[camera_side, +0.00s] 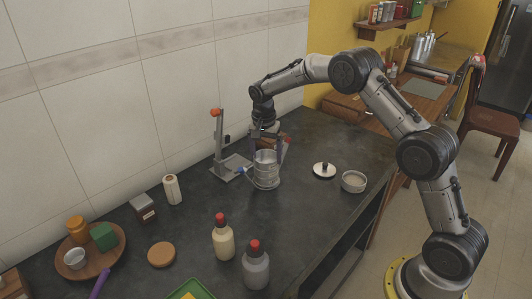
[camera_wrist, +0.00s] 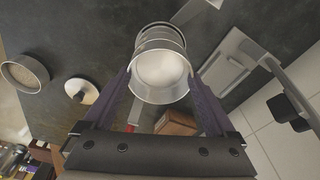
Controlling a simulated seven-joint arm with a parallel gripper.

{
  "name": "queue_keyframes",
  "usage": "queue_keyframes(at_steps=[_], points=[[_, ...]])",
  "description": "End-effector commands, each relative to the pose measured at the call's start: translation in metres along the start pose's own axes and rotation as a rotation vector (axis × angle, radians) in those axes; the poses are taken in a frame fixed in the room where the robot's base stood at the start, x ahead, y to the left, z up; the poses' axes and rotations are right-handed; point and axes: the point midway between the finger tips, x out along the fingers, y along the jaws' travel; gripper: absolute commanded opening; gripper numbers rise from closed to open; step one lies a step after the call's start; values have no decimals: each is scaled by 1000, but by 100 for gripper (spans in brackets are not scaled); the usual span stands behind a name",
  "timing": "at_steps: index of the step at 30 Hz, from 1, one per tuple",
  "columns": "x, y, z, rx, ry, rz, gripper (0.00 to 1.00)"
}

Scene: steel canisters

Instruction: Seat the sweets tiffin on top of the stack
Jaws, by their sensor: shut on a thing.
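My gripper (camera_side: 266,146) is shut on a steel tiffin (camera_side: 266,157), with its opening facing up toward the wrist. In the wrist view my purple fingers grip both sides of this tiffin (camera_wrist: 160,75), whose inside looks pale. A steel stack (camera_side: 265,179) stands on the dark counter directly below it, and its rings show beyond the held tiffin in the wrist view (camera_wrist: 160,35). The held tiffin overlaps the stack in both views; I cannot tell whether they touch.
A metal stand with an orange top (camera_side: 217,135) rises just left of the stack. Two red-capped bottles (camera_side: 223,240) (camera_side: 256,267) stand in front. A white roll (camera_side: 172,189) stands near the wall.

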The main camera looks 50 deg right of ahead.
Motion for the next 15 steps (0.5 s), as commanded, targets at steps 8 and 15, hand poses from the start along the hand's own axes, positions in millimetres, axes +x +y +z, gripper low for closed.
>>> queue_keyframes(at_steps=[8, 15], points=[[2, 0, 0, 0, 0, 0, 35], [2, 0, 0, 0, -1, 1, 97]])
